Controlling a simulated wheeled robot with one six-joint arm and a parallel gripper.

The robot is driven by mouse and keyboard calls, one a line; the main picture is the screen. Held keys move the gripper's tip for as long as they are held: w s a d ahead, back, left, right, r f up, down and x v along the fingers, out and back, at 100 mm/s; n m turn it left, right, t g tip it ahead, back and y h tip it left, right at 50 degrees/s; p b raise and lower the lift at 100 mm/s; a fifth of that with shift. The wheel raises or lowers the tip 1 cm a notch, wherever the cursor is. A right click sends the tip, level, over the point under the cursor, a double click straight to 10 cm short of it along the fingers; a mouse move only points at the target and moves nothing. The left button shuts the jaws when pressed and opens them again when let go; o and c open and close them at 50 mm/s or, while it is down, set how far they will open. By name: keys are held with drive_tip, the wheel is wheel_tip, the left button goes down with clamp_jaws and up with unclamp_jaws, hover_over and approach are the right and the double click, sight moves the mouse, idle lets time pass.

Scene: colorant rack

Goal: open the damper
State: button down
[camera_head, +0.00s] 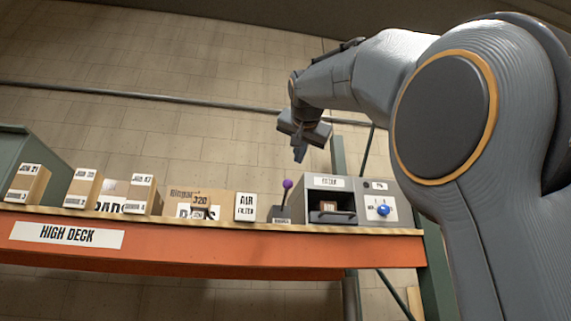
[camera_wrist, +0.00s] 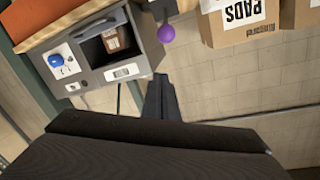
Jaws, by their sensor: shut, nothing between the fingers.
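A lever with a purple ball knob (camera_head: 287,184) stands on a small grey base (camera_head: 279,213) on the shelf. Its thin stem leans slightly right in the head view. The label on the base is too small to read surely; I take this lever for the damper. The purple knob (camera_wrist: 166,33) also shows in the wrist view, beyond my fingertips. My gripper (camera_head: 300,153) hangs above and slightly right of the knob, apart from it. In the wrist view its fingers (camera_wrist: 160,95) are together and empty.
Right of the lever is a grey open-fronted box (camera_head: 332,185) with a small carton inside, then a panel with a blue knob (camera_head: 384,210). Left are an air filter box (camera_head: 246,206) and several cartons. The orange shelf edge (camera_head: 200,249) runs below. Space above the cartons is clear.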

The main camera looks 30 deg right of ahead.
sight(288, 184)
drive_tip(key=p+x, duration=0.3)
drive_tip(key=x, duration=0.3)
drive_tip(key=shift+s+a+f, duration=0.1)
drive_tip(key=shift+a+f, duration=0.4)
drive_tip(key=shift+f, duration=0.4)
drive_tip(key=shift+a+f, duration=0.5)
drive_tip(key=shift+f, duration=0.35)
drive_tip(key=shift+f+b, duration=0.1)
drive_tip(key=shift+b, duration=0.25)
